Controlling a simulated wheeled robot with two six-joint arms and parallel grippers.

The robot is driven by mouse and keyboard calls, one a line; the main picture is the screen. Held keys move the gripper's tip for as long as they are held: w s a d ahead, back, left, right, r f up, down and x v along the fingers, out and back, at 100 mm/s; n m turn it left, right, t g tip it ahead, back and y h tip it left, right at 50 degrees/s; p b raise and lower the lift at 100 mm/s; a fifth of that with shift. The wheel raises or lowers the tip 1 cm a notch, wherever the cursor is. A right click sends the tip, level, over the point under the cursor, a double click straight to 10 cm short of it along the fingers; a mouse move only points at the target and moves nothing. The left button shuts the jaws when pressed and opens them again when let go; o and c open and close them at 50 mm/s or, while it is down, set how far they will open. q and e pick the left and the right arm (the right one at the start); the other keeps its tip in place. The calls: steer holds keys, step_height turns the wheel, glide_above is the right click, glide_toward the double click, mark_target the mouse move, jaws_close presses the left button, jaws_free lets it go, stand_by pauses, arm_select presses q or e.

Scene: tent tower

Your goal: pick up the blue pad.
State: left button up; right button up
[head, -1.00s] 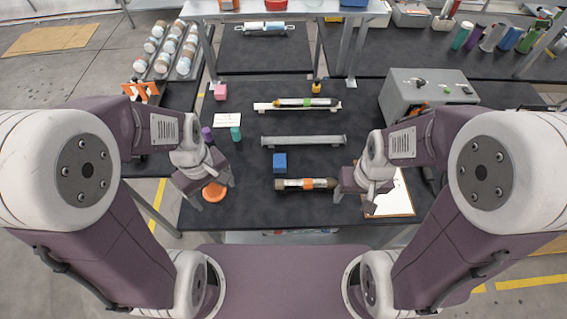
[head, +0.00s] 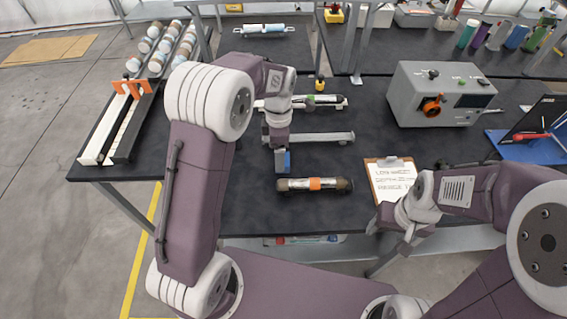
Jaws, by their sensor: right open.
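My right gripper (head: 389,242) is open and empty, low at the front edge of the table, in front of the clipboard.
The orange-banded tube (head: 315,184) lies in front of the pad. A grey rail (head: 322,138) lies behind it. A clipboard (head: 390,180) and a grey control box (head: 440,95) are to the right. My left arm hides the table's left middle.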

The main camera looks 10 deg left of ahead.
arm_select(q)
steer(key=f, duration=0.5)
steer(key=shift+w+f, duration=0.15)
steer(key=shift+w, duration=0.25)
steer(key=c, duration=1.4)
steer(key=shift+r, duration=0.2)
steer(key=shift+r, duration=0.35)
step_height(320, 180, up, 3)
steer(key=shift+f, duration=0.1)
steer(key=s+d+r, duration=0.3)
steer(key=d+r, duration=0.4)
steer(key=d, duration=0.4)
steer(key=shift+d+r, duration=0.15)
